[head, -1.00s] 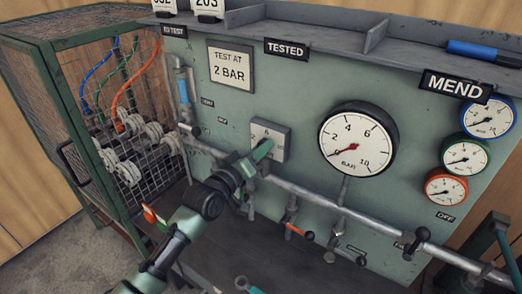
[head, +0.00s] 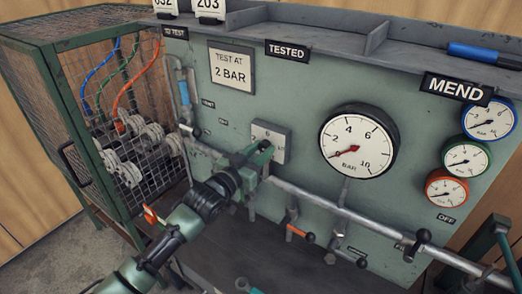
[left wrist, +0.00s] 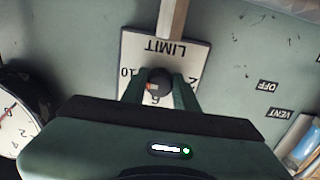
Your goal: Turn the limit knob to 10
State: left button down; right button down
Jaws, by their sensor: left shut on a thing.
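The limit plate (head: 279,133) is a pale square on the green panel, left of the big gauge. My left gripper (head: 264,148) is at its front and hides its lower part and the knob in the head view. In the left wrist view the plate (left wrist: 133,50) appears upside down, with LIMIT, 10, 2 and 6 readable. The dark round limit knob (left wrist: 158,80) sits between my left fingers, which are shut on it. A small pale and orange mark shows on the knob; which number it points to is unclear. My right gripper is not in view.
The big bar gauge (head: 357,144) is right of the plate, its needle low. A grey pipe (head: 330,208) with levers runs below. A wire cage (head: 70,125) stands at the left. Three small gauges, one being the red gauge (head: 446,188), are at the far right.

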pick_arm(q)
jog(key=shift+f, duration=0.15)
dwell(0.3)
jog(key=c, duration=1.1)
grip_release()
jog(key=v, duration=0.7)
jog(key=shift+s+a+b, duration=0.25)
jog(key=shift+s+b, duration=0.1)
jog(key=shift+b, duration=0.05)
